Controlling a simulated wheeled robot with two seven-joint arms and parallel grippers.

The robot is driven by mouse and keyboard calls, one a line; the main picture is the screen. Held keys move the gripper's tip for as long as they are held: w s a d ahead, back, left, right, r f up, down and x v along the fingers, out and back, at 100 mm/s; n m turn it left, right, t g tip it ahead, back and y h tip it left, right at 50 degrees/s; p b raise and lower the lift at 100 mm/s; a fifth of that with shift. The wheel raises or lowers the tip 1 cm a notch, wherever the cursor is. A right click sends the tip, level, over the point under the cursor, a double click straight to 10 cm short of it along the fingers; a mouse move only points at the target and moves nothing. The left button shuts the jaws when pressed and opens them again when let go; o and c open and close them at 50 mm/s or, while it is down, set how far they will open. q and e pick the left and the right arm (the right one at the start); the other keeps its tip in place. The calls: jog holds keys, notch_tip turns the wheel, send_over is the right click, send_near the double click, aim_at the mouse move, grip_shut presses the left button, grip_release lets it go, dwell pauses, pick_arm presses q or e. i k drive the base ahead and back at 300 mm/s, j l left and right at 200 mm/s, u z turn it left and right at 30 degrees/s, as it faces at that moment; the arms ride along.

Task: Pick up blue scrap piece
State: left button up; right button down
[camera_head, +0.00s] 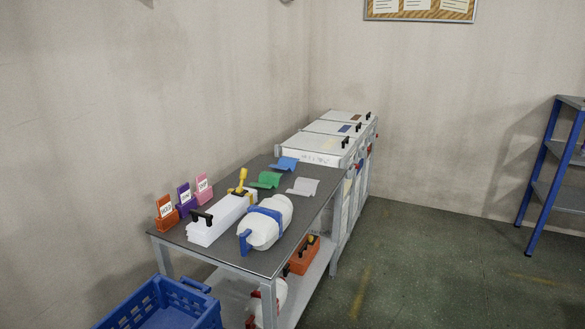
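The blue scrap piece (284,164) is a small bent sheet lying near the far end of the dark-topped table (262,256). A green scrap piece (267,180) lies just in front of it, and a grey-white scrap piece (303,187) lies to its right. Neither of my grippers shows in the head view.
A blue crate (160,304) is at front left.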

aim_at(284, 163)
jog(key=i+l, duration=0.2)
jog(key=l, duration=0.15)
jog(key=i+l, duration=0.15)
jog(key=l, duration=0.15)
jog(key=i+l+u, duration=0.1)
jog(key=l, duration=0.25)
jog(key=i+l, duration=0.3)
jog(key=i+l+u, duration=0.1)
jog(key=i+l, duration=0.65)
jog(key=l, duration=0.15)
jog(key=i+l+u, duration=0.15)
jog(key=i+l, duration=0.2)
jog(key=l, duration=0.15)
jog(key=i+l, duration=0.2)
jog(key=l, duration=0.15)
jog(key=i+l, duration=0.2)
jog(key=l, duration=0.2)
jog(key=i+l+u, duration=0.1)
jog(key=l, duration=0.25)
jog(key=i+l, duration=0.5)
jog(key=l, duration=0.3)
jog(key=u, duration=0.05)
